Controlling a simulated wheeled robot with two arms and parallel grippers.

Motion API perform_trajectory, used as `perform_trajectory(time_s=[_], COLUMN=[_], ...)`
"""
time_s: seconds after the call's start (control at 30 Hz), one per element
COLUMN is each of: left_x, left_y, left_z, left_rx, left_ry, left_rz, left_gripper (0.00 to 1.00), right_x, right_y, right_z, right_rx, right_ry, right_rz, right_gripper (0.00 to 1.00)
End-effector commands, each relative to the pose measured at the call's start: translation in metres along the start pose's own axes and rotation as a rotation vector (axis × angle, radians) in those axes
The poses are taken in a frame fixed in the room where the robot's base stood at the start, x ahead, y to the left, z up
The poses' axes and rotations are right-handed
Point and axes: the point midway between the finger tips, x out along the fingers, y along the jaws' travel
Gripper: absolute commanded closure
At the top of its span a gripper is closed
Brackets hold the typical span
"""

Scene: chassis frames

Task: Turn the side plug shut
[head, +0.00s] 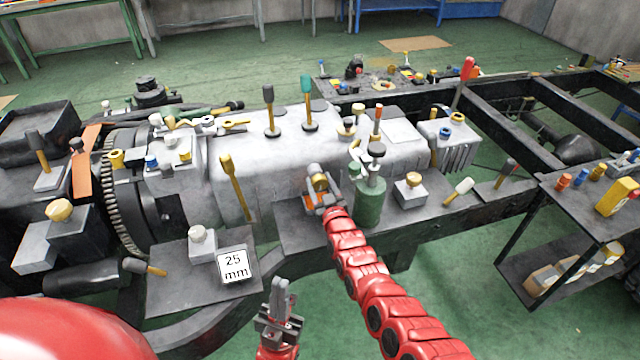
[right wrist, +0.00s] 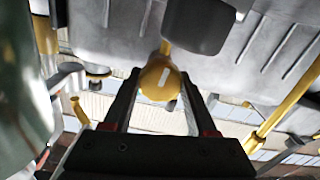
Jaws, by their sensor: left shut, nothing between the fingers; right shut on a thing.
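The side plug is a yellow round knob with a white mark, in the middle of the right wrist view (right wrist: 158,78). It sits at the side of the grey gearbox housing (head: 275,150). In the head view a yellow part of it (head: 320,182) shows at my right gripper (head: 318,186). My right gripper is shut on the knob, with one dark finger on each side of it. The knob's seat is partly hidden. My left gripper (head: 281,290) is shut and empty, low in the head view, apart from the housing.
A green canister (head: 369,203) stands close to the right of my right gripper. A yellow-handled lever (head: 233,180) leans on the housing to the left. Green floor is clear at the lower right.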

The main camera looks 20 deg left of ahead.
Motion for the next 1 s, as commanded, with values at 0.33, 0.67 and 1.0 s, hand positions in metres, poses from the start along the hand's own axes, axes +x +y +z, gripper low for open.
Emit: perform_trajectory(time_s=[0.33, 0.67, 1.0], left_x=[-0.002, -0.009, -0.025], left_y=[0.0, 0.0, 0.001], left_z=[0.0, 0.002, 0.004], left_rx=[0.0, 0.0, 0.0], left_ry=[0.0, 0.0, 0.0], left_rz=[0.0, 0.0, 0.0], left_gripper=[1.0, 1.0, 1.0], right_x=[0.0, -0.001, -0.001], right_y=[0.0, 0.0, 0.0], right_z=[0.001, 0.005, 0.006], right_rx=[0.046, 0.271, 0.594], right_ry=[-0.001, -0.006, -0.005], right_rz=[-0.001, -0.001, 0.001], right_gripper=[0.98, 0.98, 0.98])
